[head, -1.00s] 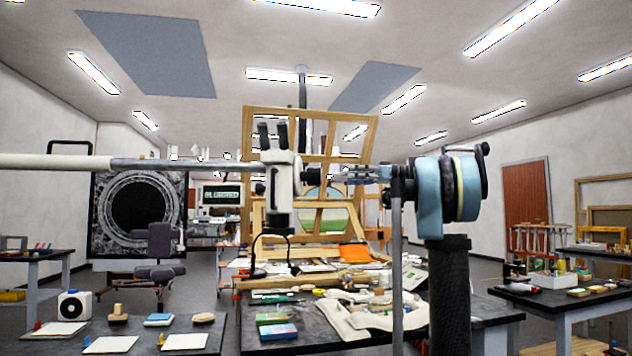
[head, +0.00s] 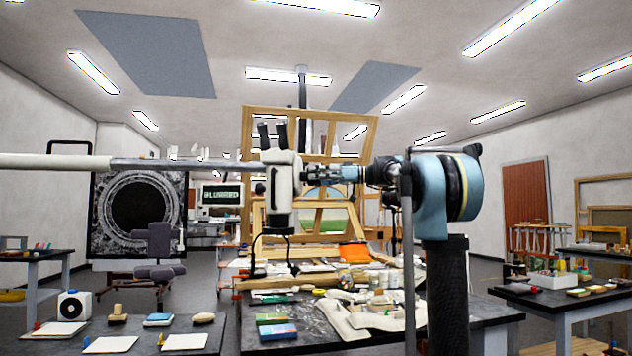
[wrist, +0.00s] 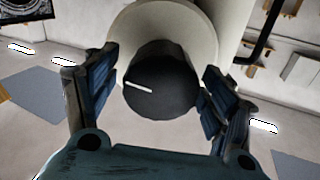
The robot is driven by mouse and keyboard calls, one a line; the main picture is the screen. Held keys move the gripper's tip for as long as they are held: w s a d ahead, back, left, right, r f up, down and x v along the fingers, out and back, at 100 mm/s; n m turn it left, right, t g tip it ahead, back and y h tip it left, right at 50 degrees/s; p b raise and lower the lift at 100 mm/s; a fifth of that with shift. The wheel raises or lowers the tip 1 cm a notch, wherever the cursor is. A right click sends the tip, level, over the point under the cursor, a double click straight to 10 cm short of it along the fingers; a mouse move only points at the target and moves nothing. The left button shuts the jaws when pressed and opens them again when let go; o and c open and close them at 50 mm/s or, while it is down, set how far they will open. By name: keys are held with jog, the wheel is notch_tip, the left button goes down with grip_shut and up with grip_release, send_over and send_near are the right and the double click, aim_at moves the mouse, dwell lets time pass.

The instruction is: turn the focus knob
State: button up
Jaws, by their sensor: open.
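The focus knob (wrist: 160,90) is a dark round knob with a white line mark, on the pale side of the microscope body (wrist: 205,35) in the wrist view. My gripper (wrist: 162,100) is open, with one finger on each side of the knob. The right finger looks very near the knob's edge; contact cannot be told. In the head view the microscope (head: 282,185) hangs on a horizontal boom, and my gripper (head: 312,174) reaches its right side. The knob is hidden there by the gripper.
A long boom (head: 170,165) runs left from the microscope. A wooden frame on an easel (head: 365,135) stands behind. Below is a cluttered table (head: 290,310) with cloth, jars and small boxes. A side table (head: 560,300) stands at right.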

jog(key=c, duration=1.1)
jog(key=shift+o, duration=0.2)
jog(key=shift+m, duration=2.9)
jog(key=o, duration=1.1)
jog(key=shift+c, duration=0.2)
